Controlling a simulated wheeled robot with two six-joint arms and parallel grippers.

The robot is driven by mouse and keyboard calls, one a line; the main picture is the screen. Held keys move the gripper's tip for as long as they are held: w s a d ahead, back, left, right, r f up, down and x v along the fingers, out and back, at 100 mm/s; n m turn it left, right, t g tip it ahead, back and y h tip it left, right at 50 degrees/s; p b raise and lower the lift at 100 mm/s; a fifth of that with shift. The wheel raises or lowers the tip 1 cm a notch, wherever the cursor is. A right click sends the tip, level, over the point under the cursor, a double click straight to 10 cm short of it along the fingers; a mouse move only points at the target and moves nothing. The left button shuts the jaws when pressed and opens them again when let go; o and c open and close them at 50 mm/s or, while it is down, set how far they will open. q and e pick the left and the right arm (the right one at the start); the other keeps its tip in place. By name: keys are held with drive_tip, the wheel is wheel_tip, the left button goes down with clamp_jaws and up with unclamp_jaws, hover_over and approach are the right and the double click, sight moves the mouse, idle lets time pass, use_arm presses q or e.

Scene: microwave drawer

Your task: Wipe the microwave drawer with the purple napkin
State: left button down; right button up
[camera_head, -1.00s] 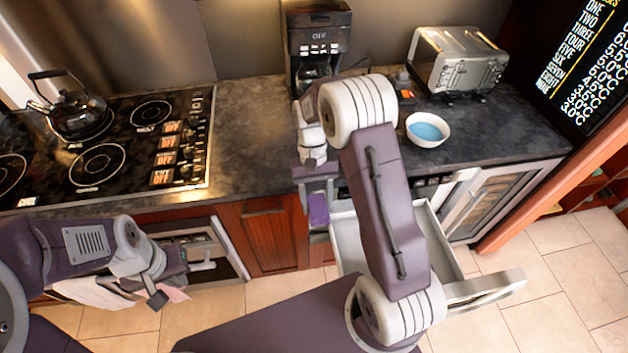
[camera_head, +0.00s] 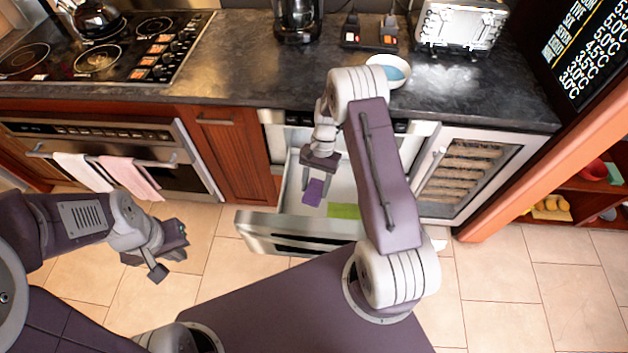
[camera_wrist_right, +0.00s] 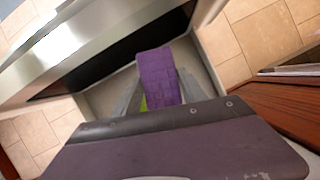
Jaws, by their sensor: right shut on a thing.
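The purple napkin (camera_head: 313,192) is between the fingers of my right gripper (camera_head: 318,184). The gripper is shut on it and points down into the open microwave drawer (camera_head: 300,224). In the right wrist view the napkin (camera_wrist_right: 157,72) hangs out past the fingers, over the drawer's pale inside. I cannot tell whether it touches the drawer floor. A green patch (camera_head: 343,211) lies in the drawer near its front, beside the napkin. It is partly hidden in the wrist view. My left gripper (camera_head: 168,255) is open and empty above the floor, away from the drawer.
An oven (camera_head: 110,150) with white and pink towels is at the left. A wine cooler (camera_head: 470,175) stands right of the drawer. The counter above holds a white bowl (camera_head: 390,70), a coffee maker (camera_head: 298,20) and a toaster (camera_head: 460,25). Tiled floor is free in front.

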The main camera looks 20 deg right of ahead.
drive_tip(key=d+f+m+t+b, duration=0.1)
drive_tip(key=d+f+m+b, duration=0.1)
drive_tip(key=f, duration=0.4)
drive_tip(key=s+d+f+m+y+b, duration=0.1)
drive_tip(key=f+m+b, duration=0.1)
drive_tip(key=f, duration=0.4)
drive_tip(key=shift+s+d+f+m+t, duration=0.2)
drive_tip(key=shift+d+f+m+t, duration=0.15)
drive_tip(key=shift+m, duration=0.25)
